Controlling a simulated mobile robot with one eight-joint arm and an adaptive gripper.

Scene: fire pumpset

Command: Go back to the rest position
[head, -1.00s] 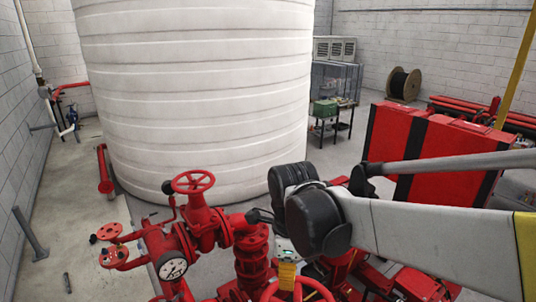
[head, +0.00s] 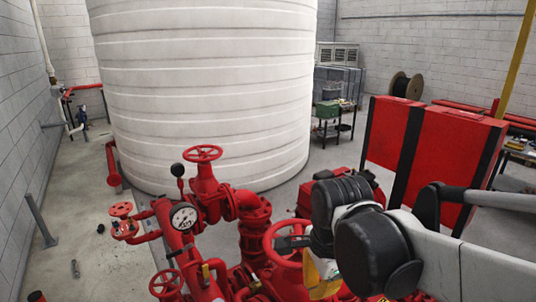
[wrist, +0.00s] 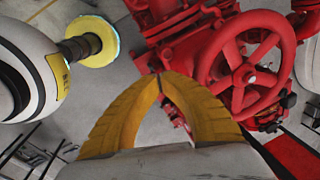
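My gripper (wrist: 160,78) shows in the wrist view as two curved yellow fingers whose tips meet. Nothing shows between the tips. In the head view my arm reaches in from the right, with its dark joint in front of the red pump pipework; the fingers are not clear there. In the wrist view a large red handwheel (wrist: 246,76) is to the right of the fingers, apart from them as far as I can tell.
A red valve with a handwheel (head: 203,153) and a pressure gauge (head: 184,216) stand at the lower centre. The big white tank (head: 205,90) is behind them. A red cabinet (head: 445,155) stands at the right.

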